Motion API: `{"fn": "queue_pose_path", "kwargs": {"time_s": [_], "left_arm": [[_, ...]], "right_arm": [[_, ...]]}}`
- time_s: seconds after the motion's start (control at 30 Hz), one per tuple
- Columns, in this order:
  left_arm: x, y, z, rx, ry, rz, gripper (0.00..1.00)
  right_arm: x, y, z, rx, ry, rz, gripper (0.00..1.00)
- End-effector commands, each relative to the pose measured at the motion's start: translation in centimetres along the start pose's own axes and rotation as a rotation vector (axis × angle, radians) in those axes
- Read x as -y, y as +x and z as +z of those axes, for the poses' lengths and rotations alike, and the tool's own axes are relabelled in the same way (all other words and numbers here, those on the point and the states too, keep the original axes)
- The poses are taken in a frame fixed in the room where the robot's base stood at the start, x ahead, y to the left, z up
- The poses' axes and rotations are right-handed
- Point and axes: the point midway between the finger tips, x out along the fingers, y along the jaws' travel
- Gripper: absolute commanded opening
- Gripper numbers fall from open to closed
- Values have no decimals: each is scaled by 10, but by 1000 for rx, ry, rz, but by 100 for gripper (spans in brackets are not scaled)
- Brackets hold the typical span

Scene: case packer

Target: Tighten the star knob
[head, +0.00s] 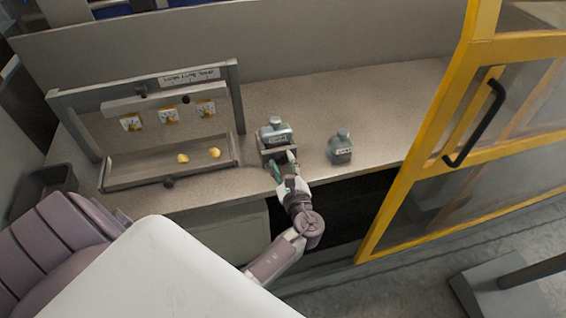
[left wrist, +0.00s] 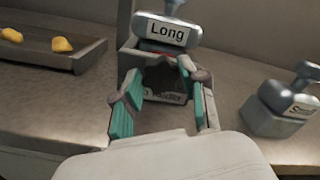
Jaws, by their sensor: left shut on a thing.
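My left gripper (head: 288,170) is at the front of a small grey holder (head: 263,152) on the bench. In the left wrist view its two teal-padded fingers (left wrist: 159,88) stand at either side of a dark rounded piece, which I take to be the star knob (left wrist: 165,76), on the holder's front. The gripper is shut on it; the exact contact is hard to see. A grey block labelled "Long" (head: 275,134) with a round top sits in the holder, and it also shows in the left wrist view (left wrist: 166,32). My right gripper is not in view.
A similar grey block (head: 340,150) stands on the bench to the right. At the left are a framed rack with a shallow tray (head: 120,178) holding yellow pieces, and a dark bin (head: 48,186). A yellow-framed door (head: 420,170) bounds the right side.

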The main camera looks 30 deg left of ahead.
Motion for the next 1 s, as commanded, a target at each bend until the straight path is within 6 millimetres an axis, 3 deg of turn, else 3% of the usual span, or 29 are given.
{"fn": "queue_pose_path", "kwargs": {"time_s": [0.13,0.17,0.3,0.67,0.77,1.0], "left_arm": [[0,1,0,2,3,-1,8],[0,1,0,2,3,-1,46],[0,0,0,1,2,-1,68],[0,-4,0,0,1,-1,68],[-1,-15,-1,-2,2,-1,68],[-1,-65,-1,-3,0,1,68]], "right_arm": [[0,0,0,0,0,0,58],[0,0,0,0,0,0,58],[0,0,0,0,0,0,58],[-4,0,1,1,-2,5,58],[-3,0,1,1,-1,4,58],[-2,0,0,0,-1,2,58]]}}
